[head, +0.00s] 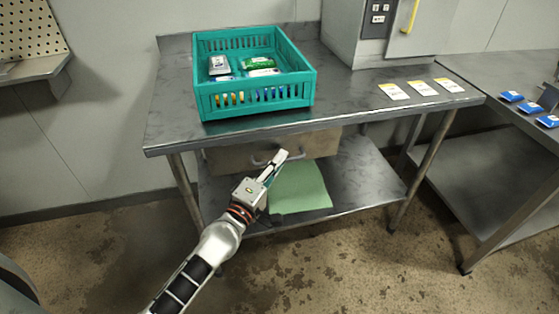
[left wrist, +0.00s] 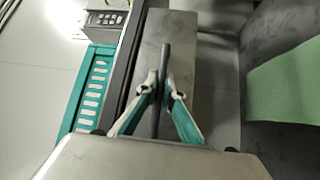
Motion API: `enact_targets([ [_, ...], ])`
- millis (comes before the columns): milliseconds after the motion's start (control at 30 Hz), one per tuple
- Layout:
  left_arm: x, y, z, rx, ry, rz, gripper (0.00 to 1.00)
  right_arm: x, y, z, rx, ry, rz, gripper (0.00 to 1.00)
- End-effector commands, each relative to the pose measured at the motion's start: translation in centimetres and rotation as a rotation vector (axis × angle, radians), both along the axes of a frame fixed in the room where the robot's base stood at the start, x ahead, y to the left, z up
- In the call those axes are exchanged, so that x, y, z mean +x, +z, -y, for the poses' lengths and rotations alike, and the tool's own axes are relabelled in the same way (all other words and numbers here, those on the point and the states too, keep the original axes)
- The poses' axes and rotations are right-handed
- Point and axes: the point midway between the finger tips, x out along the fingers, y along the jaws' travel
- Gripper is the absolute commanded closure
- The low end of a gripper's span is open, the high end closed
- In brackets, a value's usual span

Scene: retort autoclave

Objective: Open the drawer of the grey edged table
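The grey edged table (head: 350,110) stands against the wall, with a drawer (head: 228,160) under its top. The drawer's front shows below the table edge and looks closed. Its bar handle (head: 258,162) is partly hidden by my gripper; in the left wrist view the handle (left wrist: 163,62) is a dark bar across the drawer front (left wrist: 205,65). My left gripper (head: 280,160) is at the handle, and in the left wrist view its fingertips (left wrist: 161,86) are close on both sides of the bar, seemingly touching it. My right gripper is not in view.
A teal basket (head: 255,112) with packs stands on the tabletop, near several white-and-yellow cards (head: 423,88). A green sheet (head: 300,188) lies on the lower shelf (head: 365,180). Another metal table (head: 500,80) with blue packs stands at right. The floor in front is clear.

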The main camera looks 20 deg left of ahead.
Motion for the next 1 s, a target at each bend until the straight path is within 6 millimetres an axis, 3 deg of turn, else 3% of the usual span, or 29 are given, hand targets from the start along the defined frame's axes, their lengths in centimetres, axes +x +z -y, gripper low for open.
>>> enact_targets([
  [267, -0.6, 0.1, 0.4, 0.0, -0.001, 0.001, 1.0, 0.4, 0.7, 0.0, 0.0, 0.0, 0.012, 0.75],
  [467, -2.9, 0.3, 2.0, 0.0, -0.002, 0.001, 1.0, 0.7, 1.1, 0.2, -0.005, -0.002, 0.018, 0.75],
  [767, -9.3, 0.4, 6.4, -0.001, -0.003, 0.0, 1.0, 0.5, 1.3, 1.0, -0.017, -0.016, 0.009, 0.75],
  [1000, -14.9, 0.3, 10.1, -0.003, -0.002, -0.001, 1.0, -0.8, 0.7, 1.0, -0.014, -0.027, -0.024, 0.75],
])
